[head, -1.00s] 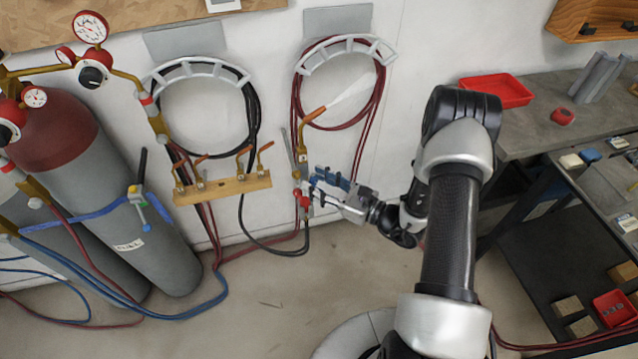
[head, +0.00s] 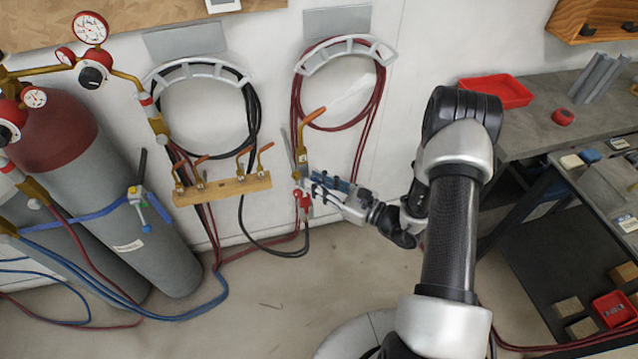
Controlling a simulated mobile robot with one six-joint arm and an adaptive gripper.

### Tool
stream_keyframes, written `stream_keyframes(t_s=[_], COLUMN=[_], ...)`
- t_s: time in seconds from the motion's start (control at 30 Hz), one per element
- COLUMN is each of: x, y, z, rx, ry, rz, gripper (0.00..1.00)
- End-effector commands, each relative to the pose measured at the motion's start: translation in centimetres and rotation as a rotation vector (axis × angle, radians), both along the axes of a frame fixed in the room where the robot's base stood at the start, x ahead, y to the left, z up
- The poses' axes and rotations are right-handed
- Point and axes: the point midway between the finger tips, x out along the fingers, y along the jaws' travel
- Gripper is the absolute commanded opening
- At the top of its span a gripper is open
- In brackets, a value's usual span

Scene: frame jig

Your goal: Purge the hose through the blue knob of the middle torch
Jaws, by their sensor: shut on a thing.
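A torch (head: 301,160) with a copper-coloured tip (head: 313,117) stands upright right of the wooden rack, its tip angled up to the right. Red fittings (head: 302,198) show at its lower end, with hoses below. My gripper (head: 312,187) reaches in from the right and is shut at the torch's valve end. The blue knob is too small and too covered by the fingers to make out clearly. A very faint pale streak (head: 350,100) extends from the tip.
Several copper-tipped torches or valves stand on the wooden rack (head: 222,190) to the left. Gas cylinders (head: 110,170) with gauges stand farther left. Coiled black and red hoses hang on wall holders above. A grey workbench (head: 540,130) is at right. Floor below is clear apart from hoses.

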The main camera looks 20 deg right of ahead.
Motion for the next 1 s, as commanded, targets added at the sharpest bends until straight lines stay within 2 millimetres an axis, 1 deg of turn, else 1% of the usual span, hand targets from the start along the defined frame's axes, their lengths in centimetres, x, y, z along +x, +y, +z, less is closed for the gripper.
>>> stream_keyframes(t_s=[0.13,0.27,0.57,0.6,0.9,1.0], x=[0.00,-0.04,-0.05,-0.05,-0.05,-0.05], y=[0.00,0.03,0.04,0.04,0.04,0.04], z=[-0.24,-0.18,-0.07,-0.07,-0.06,-0.05], rx=[-0.096,-0.156,-0.169,-0.169,-0.167,-0.167], ry=[-0.095,-0.155,-0.165,-0.165,-0.165,-0.165], rz=[0.000,0.000,0.000,0.000,0.000,0.000], gripper=[0.00,0.00,0.00,0.22,0.41,0.41])
